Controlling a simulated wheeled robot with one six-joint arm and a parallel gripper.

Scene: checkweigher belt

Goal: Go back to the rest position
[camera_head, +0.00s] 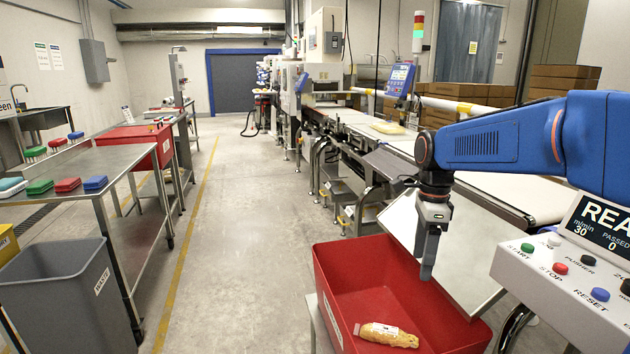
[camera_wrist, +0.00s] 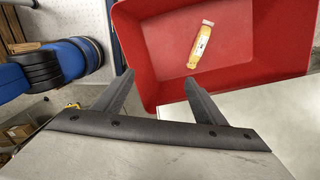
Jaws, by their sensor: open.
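My gripper (camera_head: 428,268) hangs pointing down over the right part of a red bin (camera_head: 335,262). In the wrist view my gripper (camera_wrist: 158,84) shows two spread fingers with nothing between them. A yellow packet with a white label (camera_head: 388,335) lies on the floor of the red bin, apart from my gripper. The packet also shows in the wrist view (camera_wrist: 195,52), inside the red bin (camera_wrist: 150,62). My blue arm reaches in from the right of the head view.
A sloping metal chute (camera_head: 465,250) is right of my gripper. A control box (camera_head: 570,285) with buttons and a display stands at the right front. The conveyor belt (camera_head: 385,138) runs behind. A steel table (camera_head: 110,165) and grey bin (camera_head: 65,300) stand left; the aisle floor between is clear.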

